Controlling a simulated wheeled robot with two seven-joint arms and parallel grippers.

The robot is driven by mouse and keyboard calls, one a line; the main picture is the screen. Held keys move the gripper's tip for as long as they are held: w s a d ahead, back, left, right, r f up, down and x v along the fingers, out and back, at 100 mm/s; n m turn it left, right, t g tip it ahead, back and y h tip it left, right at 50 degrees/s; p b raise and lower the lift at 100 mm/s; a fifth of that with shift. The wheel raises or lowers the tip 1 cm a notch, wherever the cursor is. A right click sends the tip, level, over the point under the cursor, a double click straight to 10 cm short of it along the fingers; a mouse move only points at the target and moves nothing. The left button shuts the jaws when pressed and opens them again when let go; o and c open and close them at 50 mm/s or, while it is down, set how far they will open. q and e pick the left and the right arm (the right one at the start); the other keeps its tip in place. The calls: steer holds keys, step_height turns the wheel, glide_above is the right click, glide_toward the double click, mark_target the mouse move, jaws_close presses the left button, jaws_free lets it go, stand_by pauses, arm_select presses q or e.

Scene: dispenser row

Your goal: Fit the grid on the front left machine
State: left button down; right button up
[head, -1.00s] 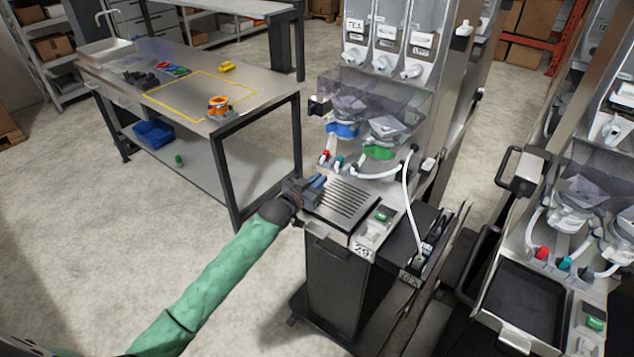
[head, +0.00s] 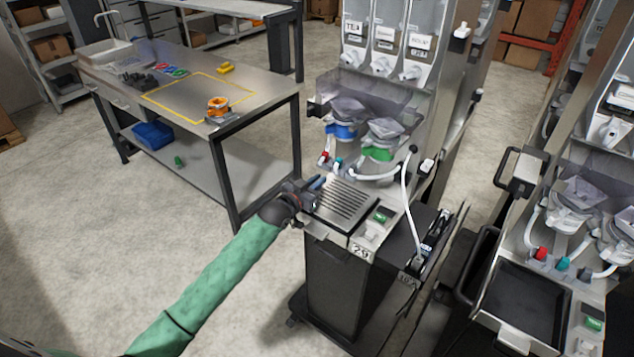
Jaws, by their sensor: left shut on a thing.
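The front left machine (head: 340,270) is the dispenser with the number 29 on its front. The grid (head: 352,199), a slotted metal plate, lies about flat over the drip tray area at this machine's front, below the blue and green outlets. My left gripper (head: 312,190) is shut on the grid's left edge. Its fingers partly hide that edge. I cannot tell whether the grid sits fully down or is slightly raised. My right gripper is not in view.
A second machine (head: 590,235) stands at the right, with an open dark tray (head: 522,302) at its front. A white hose (head: 409,205) hangs close to the grid's right side. A steel table (head: 150,75) with an orange object (head: 217,106) stands at the left. The floor between is clear.

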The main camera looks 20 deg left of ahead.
arm_select(q)
steer(key=shift+f+b, duration=0.4)
steer(key=shift+f, duration=0.35)
steer(key=c, duration=1.4)
jaws_free()
